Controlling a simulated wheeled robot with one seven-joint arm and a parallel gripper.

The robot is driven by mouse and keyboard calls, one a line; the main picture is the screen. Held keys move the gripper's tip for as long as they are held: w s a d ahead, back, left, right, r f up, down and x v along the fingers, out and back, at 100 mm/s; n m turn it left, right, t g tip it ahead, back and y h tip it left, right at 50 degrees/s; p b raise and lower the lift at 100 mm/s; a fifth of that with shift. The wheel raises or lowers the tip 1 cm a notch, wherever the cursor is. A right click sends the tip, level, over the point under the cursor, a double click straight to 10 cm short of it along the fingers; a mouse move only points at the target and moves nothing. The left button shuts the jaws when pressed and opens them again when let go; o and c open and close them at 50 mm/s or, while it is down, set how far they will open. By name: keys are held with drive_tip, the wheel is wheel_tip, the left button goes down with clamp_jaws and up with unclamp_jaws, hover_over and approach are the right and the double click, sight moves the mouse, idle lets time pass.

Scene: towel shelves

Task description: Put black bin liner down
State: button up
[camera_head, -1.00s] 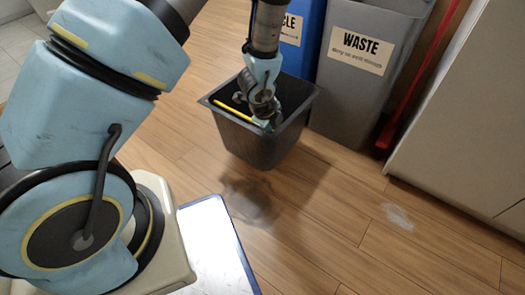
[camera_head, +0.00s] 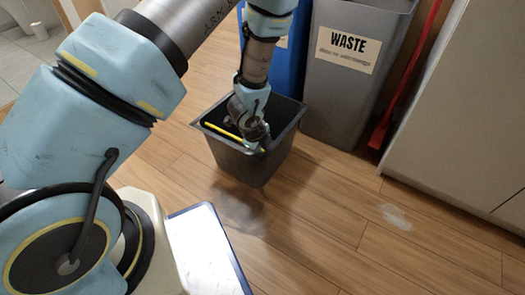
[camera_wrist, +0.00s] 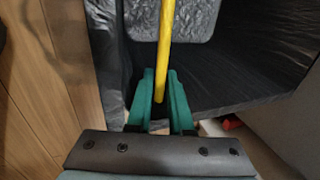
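The black bin liner (camera_head: 245,165) is a dark, square, tapered tub with a yellow handle bar (camera_head: 222,131) across its top. It hangs upright from my gripper (camera_head: 260,146), in front of the blue and grey bins. A dark shadow lies on the floor below it; whether its base touches the floor is hard to tell. In the wrist view, my gripper's teal fingers (camera_wrist: 161,97) are closed around the yellow handle (camera_wrist: 166,35). The liner's dark, wrinkled inside (camera_wrist: 235,65) fills much of that view. The fingertips are partly hidden in the head view.
A grey bin (camera_head: 345,105) labelled WASTE stands behind and right of the liner, with a blue bin (camera_head: 290,70) beside it. A red upright object (camera_head: 385,130) stands by the pale cabinet (camera_head: 465,130). Wooden floor (camera_head: 320,230) is clear in front. A blue-edged white panel (camera_head: 205,250) lies near my base.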

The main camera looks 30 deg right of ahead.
drive_tip(key=o, duration=0.3)
drive_tip(key=p+v, duration=0.5)
drive_tip(key=v, duration=0.7)
drive_tip(key=w+a+r+n+t+y, duration=0.1)
drive_tip(key=w+a+r+n, duration=0.45)
drive_tip(key=a+n, duration=0.2)
drive_tip(key=w+a+r+n+y, duration=0.1)
drive_tip(key=w+a+r+n, duration=0.3)
drive_tip(key=a+r+n, duration=0.3)
drive_tip(key=s+a+r+n, duration=0.1)
drive_tip(key=a+r+n, duration=0.2)
drive_tip(key=a+n, duration=0.2)
drive_tip(key=s+a+r+n+g, duration=0.1)
drive_tip(key=s+a+r+n, duration=0.1)
drive_tip(key=a+r+n, duration=0.1)
drive_tip(key=s+a+r+n+y, duration=0.1)
drive_tip(key=s+a+r+n, duration=0.1)
drive_tip(key=a+n, duration=0.4)
drive_tip(key=shift+s+a+r+n, duration=0.2)
drive_tip(key=shift+a+r+n, duration=0.15)
drive_tip(key=shift+a+r, duration=0.45)
